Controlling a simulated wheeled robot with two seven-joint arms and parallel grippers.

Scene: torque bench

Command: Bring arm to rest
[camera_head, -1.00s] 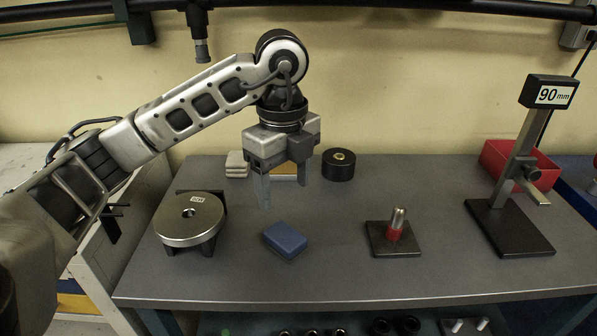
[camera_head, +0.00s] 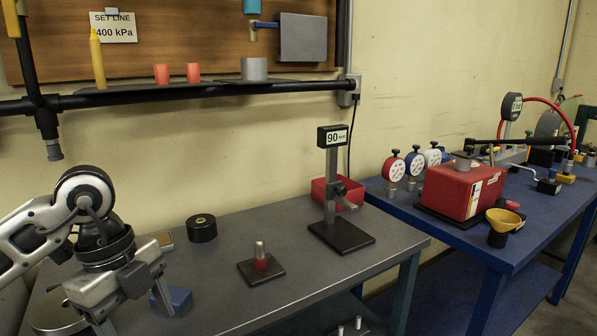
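My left arm comes in from the left, and its gripper (camera_head: 136,312) is at the lower left over the grey bench (camera_head: 215,285). Its two fingers are apart with nothing seen between them. The right finger overlaps the blue block (camera_head: 178,299) in the picture; I cannot tell whether they touch. The arm partly hides the round metal disc (camera_head: 58,318). My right gripper is not in view.
On the grey bench are a black cylinder (camera_head: 201,229), a small post on a plate (camera_head: 261,262), a 90 mm gauge stand (camera_head: 341,236) and a red bin (camera_head: 352,193). A blue bench (camera_head: 480,232) with a red box (camera_head: 462,191) stands right.

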